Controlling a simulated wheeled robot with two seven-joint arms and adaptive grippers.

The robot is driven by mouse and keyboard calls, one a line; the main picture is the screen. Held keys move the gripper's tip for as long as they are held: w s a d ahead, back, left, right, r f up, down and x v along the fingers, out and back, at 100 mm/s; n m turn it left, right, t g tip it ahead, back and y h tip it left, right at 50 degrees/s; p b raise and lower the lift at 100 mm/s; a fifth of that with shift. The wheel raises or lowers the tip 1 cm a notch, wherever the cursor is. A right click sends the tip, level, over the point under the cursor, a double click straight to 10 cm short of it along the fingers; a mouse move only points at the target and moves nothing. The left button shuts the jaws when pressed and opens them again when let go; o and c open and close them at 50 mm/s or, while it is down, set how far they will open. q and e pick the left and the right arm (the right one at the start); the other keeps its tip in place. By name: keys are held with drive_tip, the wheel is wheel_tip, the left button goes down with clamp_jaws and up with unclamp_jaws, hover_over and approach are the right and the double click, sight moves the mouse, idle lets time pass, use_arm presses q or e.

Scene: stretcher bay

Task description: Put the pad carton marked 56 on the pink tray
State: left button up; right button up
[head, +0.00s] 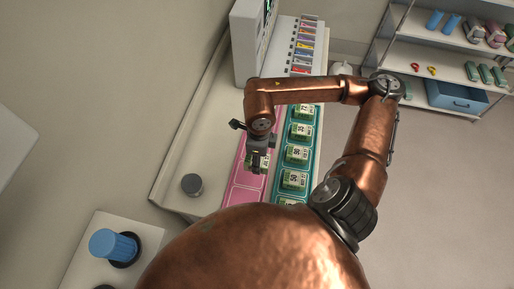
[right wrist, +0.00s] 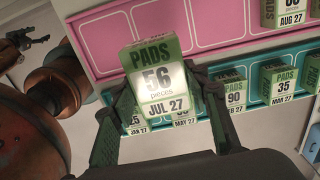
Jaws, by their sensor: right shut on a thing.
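The pad carton marked 56 (right wrist: 158,80), green and white with JUL 27 on it, is between the fingers of my right gripper (right wrist: 165,105) in the right wrist view. The gripper is shut on it. The pink tray (right wrist: 100,45) lies behind the carton, with empty outlined compartments and a carton marked AUG 27 (right wrist: 288,14) at its right. In the head view my right gripper (head: 258,153) is over the pink tray (head: 240,193), partly hiding it. I cannot tell the carton's height above the tray.
A teal tray (head: 279,192) with several similar pad cartons (head: 297,153) runs alongside the pink one. A grey round pot (head: 192,184) stands on the counter to the left. A monitor (head: 250,40) stands at the back. Shelves (head: 455,65) are at upper right.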

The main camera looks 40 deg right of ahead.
drive_tip(key=w+d+f+p, duration=0.1)
drive_tip(key=w+d+f, duration=0.1)
drive_tip(key=w, duration=0.1)
drive_tip(key=w+d+f, duration=0.3)
drive_tip(key=w+d+f+p, duration=0.1)
drive_tip(key=w+d+f, duration=0.1)
drive_tip(key=w+f, duration=0.1)
drive_tip(key=shift+w+d+f+p, duration=0.15)
drive_tip(key=shift+w+d+p, duration=0.15)
drive_tip(key=shift+w, duration=0.2)
drive_tip(key=shift+w+d+f, duration=0.25)
drive_tip(key=shift+w+f, duration=0.1)
drive_tip(key=shift+f, duration=0.35)
wheel_tip(320, 180, down, 3)
drive_tip(key=shift+w+r+p, duration=0.1)
drive_tip(key=shift+p, duration=0.65)
drive_tip(key=shift+f, duration=0.3)
drive_tip(key=o, duration=1.3)
